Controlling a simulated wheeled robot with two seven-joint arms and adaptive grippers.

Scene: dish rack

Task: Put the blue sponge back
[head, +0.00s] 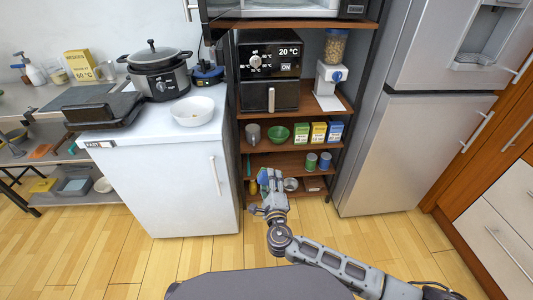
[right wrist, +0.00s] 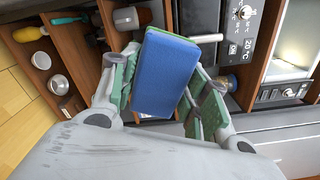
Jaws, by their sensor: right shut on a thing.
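The blue sponge (right wrist: 165,74) is a flat block with a green layer along its far edge, as the right wrist view shows. It sits between the green-padded fingers of my right gripper (head: 268,178), which is shut on it. In the head view only a small bluish bit of the sponge (head: 262,173) shows beside the fingers. The gripper is held in front of the lower part of the wooden shelf unit (head: 285,161). My left gripper is in neither view.
A white cabinet (head: 165,185) stands left of the gripper, and a steel fridge (head: 400,150) stands to the right. The shelves hold a green bowl (head: 278,134), small boxes (head: 318,132) and cans. Open wooden floor (head: 350,240) lies in front.

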